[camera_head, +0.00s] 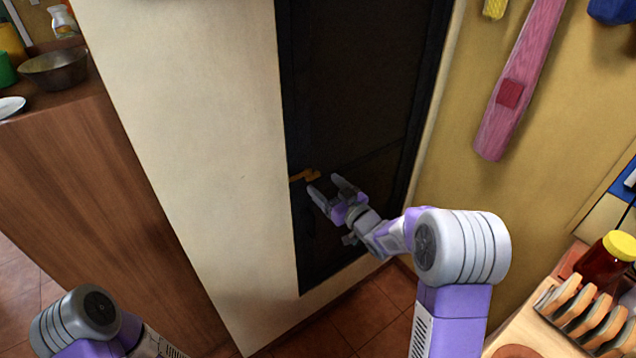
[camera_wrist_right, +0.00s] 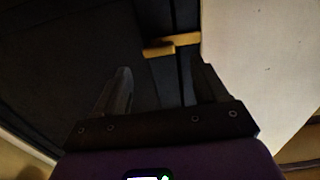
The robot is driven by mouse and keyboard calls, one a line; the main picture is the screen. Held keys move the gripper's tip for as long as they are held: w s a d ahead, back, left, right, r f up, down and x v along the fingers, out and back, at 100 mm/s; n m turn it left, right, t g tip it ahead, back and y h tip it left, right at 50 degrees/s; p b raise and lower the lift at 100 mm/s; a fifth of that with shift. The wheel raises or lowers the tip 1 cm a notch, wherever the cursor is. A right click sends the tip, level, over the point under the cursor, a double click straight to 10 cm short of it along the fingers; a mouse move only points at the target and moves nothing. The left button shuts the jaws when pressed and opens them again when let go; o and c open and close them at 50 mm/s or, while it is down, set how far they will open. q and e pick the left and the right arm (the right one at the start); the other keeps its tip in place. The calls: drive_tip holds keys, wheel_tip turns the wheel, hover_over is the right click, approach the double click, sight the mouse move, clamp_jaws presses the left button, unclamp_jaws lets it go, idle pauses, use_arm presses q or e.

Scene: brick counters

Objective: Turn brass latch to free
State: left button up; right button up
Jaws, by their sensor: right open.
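The brass latch (camera_head: 304,175) is a small yellow-gold handle on the left edge of a dark door (camera_head: 365,70). It also shows in the right wrist view (camera_wrist_right: 172,45), lying across the seam of the door near the pale wall. My right gripper (camera_head: 328,189) is open and empty, just below and to the right of the latch. In the right wrist view its two fingers (camera_wrist_right: 165,85) point toward the latch, which appears beyond the fingertips and apart from them. Part of my left arm shows at the bottom left of the head view, but its gripper is out of view.
A pale wall (camera_head: 200,130) borders the door on the left. A wooden counter (camera_head: 90,170) with a bowl (camera_head: 55,70) stands at the far left. At the lower right are a jar (camera_head: 606,258) and a wooden rack (camera_head: 580,318). A pink board (camera_head: 522,75) hangs on the yellow wall.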

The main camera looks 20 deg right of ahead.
sight(314, 176)
drive_tip(key=shift+x, duration=2.05)
drive_tip(key=shift+c, duration=0.4)
drive_tip(key=c, duration=1)
